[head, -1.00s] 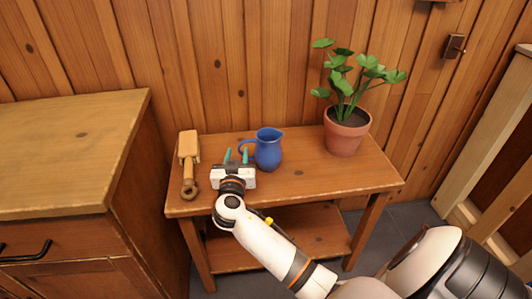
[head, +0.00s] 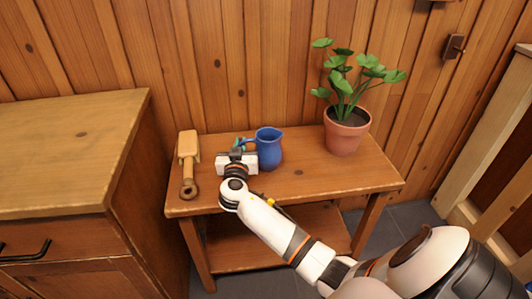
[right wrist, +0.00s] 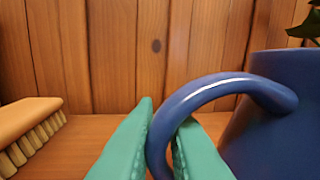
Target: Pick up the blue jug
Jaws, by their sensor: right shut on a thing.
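The blue jug (head: 269,150) stands upright on the small wooden table (head: 320,181). Its handle points left, toward my right gripper. My right gripper (head: 241,146) is at the jug's left side, shut on the handle. In the right wrist view, the green fingers (right wrist: 162,148) have the curved blue handle (right wrist: 208,93) between them, and part of the jug's body (right wrist: 280,120) fills the right edge. The jug's base looks to be resting on the table. My left gripper does not show.
A wooden brush (head: 188,160) lies left of the gripper; its bristles show in the right wrist view (right wrist: 30,142). A potted plant (head: 343,135) stands right of the jug. A plank wall is close behind, and a wooden cabinet (head: 70,150) stands left.

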